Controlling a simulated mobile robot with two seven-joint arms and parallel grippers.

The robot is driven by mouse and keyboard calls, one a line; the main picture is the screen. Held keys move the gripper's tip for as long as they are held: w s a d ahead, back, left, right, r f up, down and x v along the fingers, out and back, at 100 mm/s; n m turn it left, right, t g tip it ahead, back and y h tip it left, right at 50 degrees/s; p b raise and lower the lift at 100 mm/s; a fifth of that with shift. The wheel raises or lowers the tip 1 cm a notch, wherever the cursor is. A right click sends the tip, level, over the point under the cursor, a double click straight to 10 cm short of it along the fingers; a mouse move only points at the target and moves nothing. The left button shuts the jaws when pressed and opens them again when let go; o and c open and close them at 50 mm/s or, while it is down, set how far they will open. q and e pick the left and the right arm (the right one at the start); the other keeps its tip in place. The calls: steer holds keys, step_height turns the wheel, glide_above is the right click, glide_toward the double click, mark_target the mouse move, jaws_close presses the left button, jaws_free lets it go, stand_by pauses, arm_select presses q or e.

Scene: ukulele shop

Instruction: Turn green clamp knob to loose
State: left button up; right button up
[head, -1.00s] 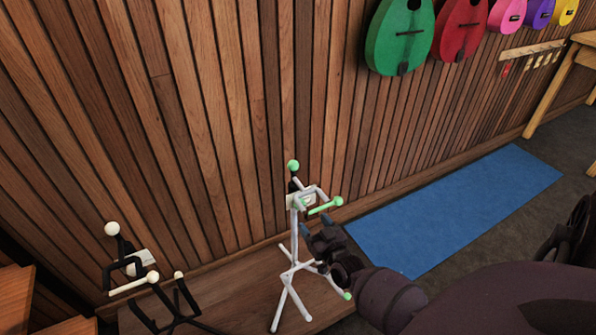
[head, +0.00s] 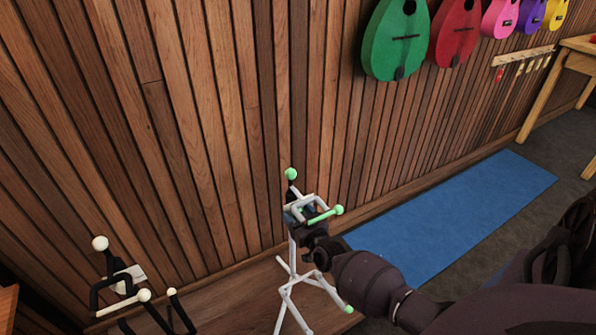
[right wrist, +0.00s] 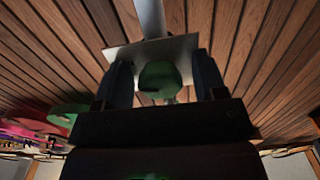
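The white stand (head: 291,247) with green-tipped parts stands near the wooden wall in the head view. A green ball (head: 290,173) tops it, and a green rod with a ball end (head: 339,210) juts from its bracket. In the right wrist view, the round green clamp knob (right wrist: 160,80) sits in front of a pale plate (right wrist: 190,45). My right gripper (right wrist: 163,82) is open, with one dark blue finger on each side of the knob and narrow gaps between. In the head view this gripper (head: 309,212) is at the bracket, partly hidden by it. My left gripper is out of view.
A black stand with cream balls (head: 144,295) is at the lower left. A blue mat (head: 455,212) lies on the floor to the right. Colored ukuleles, including a green one (head: 396,40), hang on the wall. A wooden table (head: 562,85) is at the far right.

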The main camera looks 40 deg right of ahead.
steer(key=c, duration=0.7)
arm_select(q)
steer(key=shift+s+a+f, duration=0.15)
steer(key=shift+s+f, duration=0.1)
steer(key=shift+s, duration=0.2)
arm_select(e)
steer(key=shift+c, duration=0.9)
